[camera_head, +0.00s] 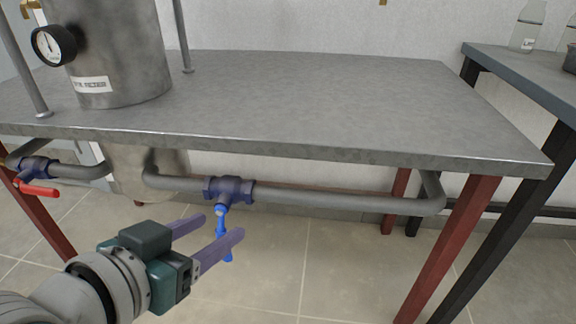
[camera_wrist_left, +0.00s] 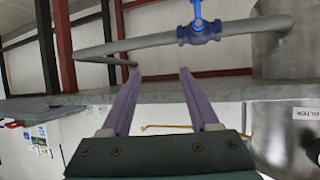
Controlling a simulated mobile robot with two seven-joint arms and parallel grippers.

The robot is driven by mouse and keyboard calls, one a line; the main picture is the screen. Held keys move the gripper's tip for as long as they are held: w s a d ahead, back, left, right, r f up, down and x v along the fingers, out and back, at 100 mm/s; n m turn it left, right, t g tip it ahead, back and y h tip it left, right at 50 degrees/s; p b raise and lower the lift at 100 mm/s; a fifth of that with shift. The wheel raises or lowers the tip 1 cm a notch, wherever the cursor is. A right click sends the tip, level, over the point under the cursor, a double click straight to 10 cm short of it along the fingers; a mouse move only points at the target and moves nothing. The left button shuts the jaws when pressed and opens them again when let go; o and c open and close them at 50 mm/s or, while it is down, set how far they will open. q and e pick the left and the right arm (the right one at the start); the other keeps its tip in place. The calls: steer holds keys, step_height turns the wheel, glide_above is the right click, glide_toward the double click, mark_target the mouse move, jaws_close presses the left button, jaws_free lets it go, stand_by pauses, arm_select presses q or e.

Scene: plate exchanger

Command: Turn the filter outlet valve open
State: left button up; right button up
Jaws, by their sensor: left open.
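A dark blue valve (camera_head: 228,189) sits on the grey pipe running from the tank's underside to the right, below the table edge. Its bright blue handle (camera_head: 222,228) hangs down, across the pipe. No label on it is readable. My left gripper (camera_head: 221,226) is open and empty, with purple fingers pointing toward the valve. In the head view the handle appears partly behind a finger. In the left wrist view the valve (camera_wrist_left: 199,34) and handle (camera_wrist_left: 197,10) lie beyond and above the fingertips (camera_wrist_left: 159,71), apart from them. My right gripper is not in view.
A second valve (camera_head: 33,168) with a red handle (camera_head: 38,189) is at the left. The metal filter tank (camera_head: 118,45) with a gauge (camera_head: 53,45) stands on the table (camera_head: 300,95). Floor below the valve is clear.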

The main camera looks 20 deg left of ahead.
arm_select(q)
steer(key=w+a+f+n+t+y+b, duration=0.1)
steer(key=a+f+t+y+b, duration=0.1)
steer(key=f+b, duration=0.7)
steer(key=a+f+n+t+y+b, duration=0.2)
steer(key=a+f+b, duration=0.1)
steer(key=f+b, duration=0.55)
steer(key=shift+t+y, duration=0.3)
steer(key=b+x, duration=0.1)
steer(key=x, duration=0.2)
steer(key=b+x, duration=0.2)
steer(key=x, duration=0.1)
steer(key=b+x, duration=0.2)
steer(key=x, duration=0.2)
steer(key=shift+f, duration=0.4)
steer(key=shift+c, duration=0.3)
jaws_close()
